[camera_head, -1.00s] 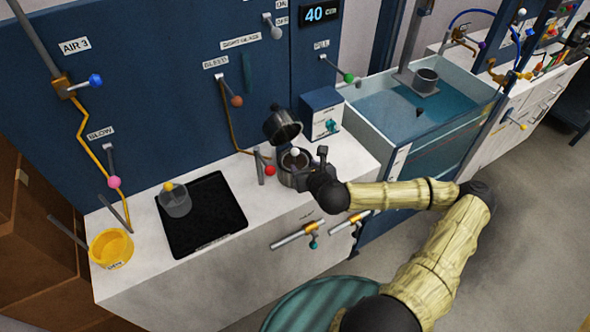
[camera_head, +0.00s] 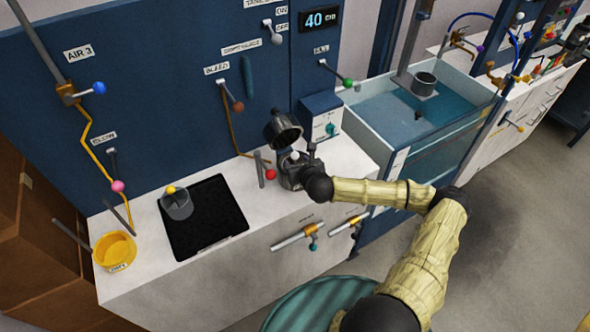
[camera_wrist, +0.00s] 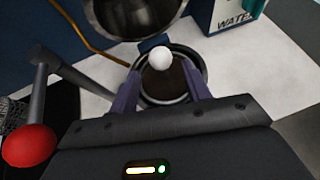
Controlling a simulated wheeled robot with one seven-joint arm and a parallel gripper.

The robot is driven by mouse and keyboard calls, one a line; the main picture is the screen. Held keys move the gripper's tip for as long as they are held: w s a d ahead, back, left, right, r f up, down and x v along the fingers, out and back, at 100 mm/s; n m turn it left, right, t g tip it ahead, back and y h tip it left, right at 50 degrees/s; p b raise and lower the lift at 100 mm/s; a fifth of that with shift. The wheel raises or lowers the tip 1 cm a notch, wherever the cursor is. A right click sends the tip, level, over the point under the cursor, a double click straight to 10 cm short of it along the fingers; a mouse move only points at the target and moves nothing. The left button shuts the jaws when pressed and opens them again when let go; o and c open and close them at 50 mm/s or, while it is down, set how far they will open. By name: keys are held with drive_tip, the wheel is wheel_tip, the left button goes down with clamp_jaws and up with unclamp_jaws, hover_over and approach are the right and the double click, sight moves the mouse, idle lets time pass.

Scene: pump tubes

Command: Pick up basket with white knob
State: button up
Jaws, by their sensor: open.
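The white knob (camera_wrist: 161,59) shows in the wrist view, between the two fingers of my open gripper (camera_wrist: 160,88). Under the knob is a dark round basket (camera_wrist: 162,82) inside a metal pot (camera_wrist: 204,62). The fingers stand on either side of the knob, and I cannot tell whether they touch it. In the head view my gripper (camera_head: 300,165) is at the pot on the white counter, and the white knob (camera_head: 294,156) shows just beside it. The pot's round lid (camera_head: 283,131) is tilted up behind it. Most of the basket is hidden.
A red-knobbed lever (camera_wrist: 30,145) stands close at the left of my gripper. A grey basket with a yellow knob (camera_head: 176,203) sits on a black mat (camera_head: 215,240). A yellow bowl (camera_head: 115,251) is at the left. A water box (camera_head: 321,118) stands behind the pot.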

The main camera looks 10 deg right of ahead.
sight(295, 159)
drive_tip(key=shift+d+p+x, duration=0.2)
drive_tip(key=shift+p+x, duration=0.45)
drive_tip(key=shift+x, duration=1.5)
drive_tip(key=shift+s, duration=0.1)
clamp_jaws()
